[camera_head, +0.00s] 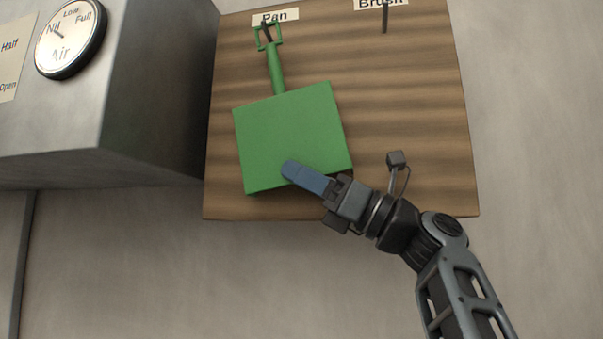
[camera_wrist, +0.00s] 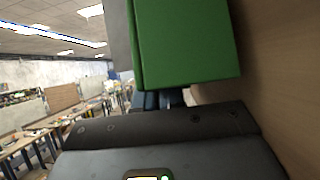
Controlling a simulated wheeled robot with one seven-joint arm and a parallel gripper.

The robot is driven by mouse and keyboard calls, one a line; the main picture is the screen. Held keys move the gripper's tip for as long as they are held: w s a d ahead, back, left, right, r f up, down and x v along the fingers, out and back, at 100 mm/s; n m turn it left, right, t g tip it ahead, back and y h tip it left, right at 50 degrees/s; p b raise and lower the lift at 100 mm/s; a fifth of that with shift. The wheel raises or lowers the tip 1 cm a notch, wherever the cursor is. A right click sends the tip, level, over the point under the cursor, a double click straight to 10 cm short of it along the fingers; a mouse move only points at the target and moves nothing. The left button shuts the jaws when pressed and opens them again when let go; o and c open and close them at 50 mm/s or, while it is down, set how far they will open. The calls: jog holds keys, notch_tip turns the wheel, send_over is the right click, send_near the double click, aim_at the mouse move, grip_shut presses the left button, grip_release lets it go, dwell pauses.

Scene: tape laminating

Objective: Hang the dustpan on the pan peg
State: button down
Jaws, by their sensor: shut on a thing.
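The green dustpan (camera_head: 293,135) is in front of the wooden board, handle up and slightly tilted to the left. Its square handle loop (camera_head: 268,37) is at the peg under the "Pan" label (camera_head: 273,18); the dark pan peg (camera_head: 266,32) shows within the loop's outline. I cannot tell how deep the peg sits in the loop. My gripper (camera_head: 305,178) is shut on the dustpan's lower edge, with a blue finger across the front of the pan. In the wrist view the green pan (camera_wrist: 185,40) fills the space ahead of the blue fingers (camera_wrist: 160,100).
The wooden board (camera_head: 420,130) is on the grey wall. A second peg (camera_head: 385,18) under the "Brush" label (camera_head: 381,4) is bare. A grey metal box (camera_head: 160,110) with an air gauge (camera_head: 70,38) juts out at left, close to the board. Tables (camera_wrist: 40,140) stand far off in the wrist view.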

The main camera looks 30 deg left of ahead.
jog(key=c, duration=1.2)
grip_release()
jog(key=shift+w+d+f+t, duration=0.1)
jog(key=shift+w+f+t, duration=0.1)
jog(key=shift+w+t, duration=0.25)
jog(key=shift+o, duration=0.2)
jog(key=b+v, duration=0.1)
jog(key=v, duration=0.6)
jog(key=shift+d+f, duration=0.25)
jog(key=shift+d, duration=0.1)
jog(key=shift+g, duration=0.25)
